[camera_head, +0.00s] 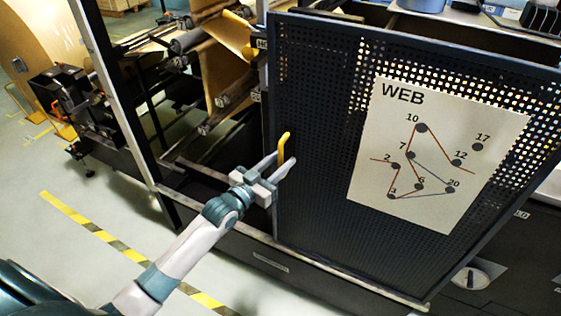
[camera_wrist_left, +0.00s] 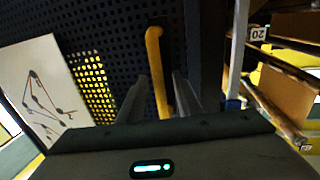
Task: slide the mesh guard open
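The mesh guard (camera_head: 320,130) is a dark perforated panel on the right in the head view, with a white WEB diagram sheet on it. Its yellow handle (camera_head: 285,146) is upright near its left edge. My left gripper (camera_head: 282,161) is at the handle with its fingers spread. In the left wrist view the yellow handle (camera_wrist_left: 157,70) stands between the two fingers of my left gripper (camera_wrist_left: 160,88), and the fingers do not look closed on it. The mesh (camera_wrist_left: 105,55) is behind the handle. My right gripper is not in view.
Left of the guard, the machine bay is exposed, with rollers (camera_head: 238,92) and brown paper (camera_head: 222,70). A grey upright post (camera_head: 118,100) stands left of the bay. A bottom rail (camera_head: 335,268) runs below the guard. Striped floor tape (camera_head: 120,247) crosses open floor at the left.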

